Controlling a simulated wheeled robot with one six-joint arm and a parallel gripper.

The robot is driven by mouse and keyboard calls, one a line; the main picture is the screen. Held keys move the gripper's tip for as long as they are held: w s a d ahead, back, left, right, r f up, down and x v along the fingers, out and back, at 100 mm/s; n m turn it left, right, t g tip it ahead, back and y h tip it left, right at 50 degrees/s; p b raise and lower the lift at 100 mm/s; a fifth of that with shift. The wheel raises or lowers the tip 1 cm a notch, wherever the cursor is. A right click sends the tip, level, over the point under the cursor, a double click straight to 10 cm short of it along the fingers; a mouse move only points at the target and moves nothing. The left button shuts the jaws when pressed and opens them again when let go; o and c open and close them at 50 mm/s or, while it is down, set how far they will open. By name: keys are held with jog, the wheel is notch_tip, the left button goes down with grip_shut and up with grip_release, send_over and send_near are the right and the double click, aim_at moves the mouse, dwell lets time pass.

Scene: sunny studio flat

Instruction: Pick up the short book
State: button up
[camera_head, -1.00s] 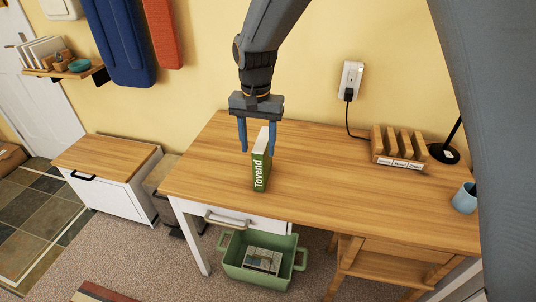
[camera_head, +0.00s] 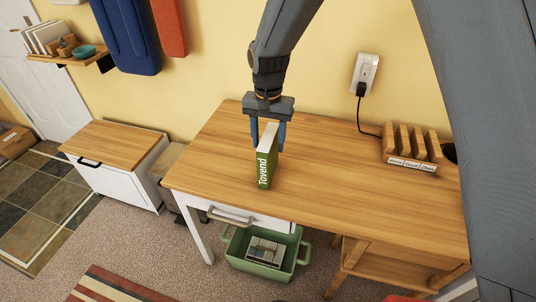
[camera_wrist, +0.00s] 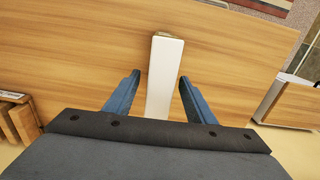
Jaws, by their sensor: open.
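The short book, green with a white top edge and "Tovend" on its spine (camera_head: 264,171), stands upright on the wooden desk (camera_head: 340,190). In the wrist view its pale top edge (camera_wrist: 165,75) lies between the two blue fingers. My gripper (camera_head: 268,148) is open, pointing down, with one finger on each side of the book's far end. In the wrist view my gripper (camera_wrist: 158,95) shows a gap between each finger and the book. The lower part of the right finger is partly hidden behind the book in the head view.
A wooden rack (camera_head: 410,150) with labels stands at the desk's back right, near a wall plug (camera_head: 363,80). A green crate (camera_head: 262,262) sits on the floor below the desk. A white cabinet (camera_head: 118,165) stands left. The desk around the book is clear.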

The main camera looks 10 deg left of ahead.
jog(key=shift+f+p, duration=0.35)
jog(key=shift+f, duration=1.25)
grip_shut()
